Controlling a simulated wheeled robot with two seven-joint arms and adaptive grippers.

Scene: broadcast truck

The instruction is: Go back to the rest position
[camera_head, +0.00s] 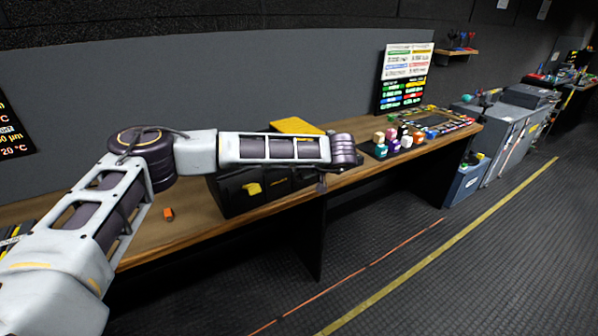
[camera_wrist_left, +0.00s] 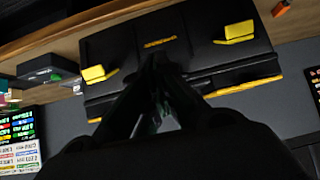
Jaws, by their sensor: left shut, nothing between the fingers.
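My left arm comes in from the left in the head view and reaches over the wooden workbench (camera_head: 190,237), bent at the elbow. Its wrist is in front of the bench's back half, above a black toolbox (camera_head: 232,195). In the left wrist view my left gripper (camera_wrist_left: 159,60) is shut, its dark fingers together and nothing between them. The fingers point at the black toolbox (camera_wrist_left: 205,45) with yellow latches; any contact cannot be told. My right gripper is in neither view.
A small orange block (camera_head: 168,213) lies on the bench left of the toolbox. Several coloured bottles (camera_head: 395,142) stand right of it, before a sign (camera_head: 405,75). Grey cabinets (camera_head: 500,130) stand further right. The floor (camera_head: 400,230) in front is clear.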

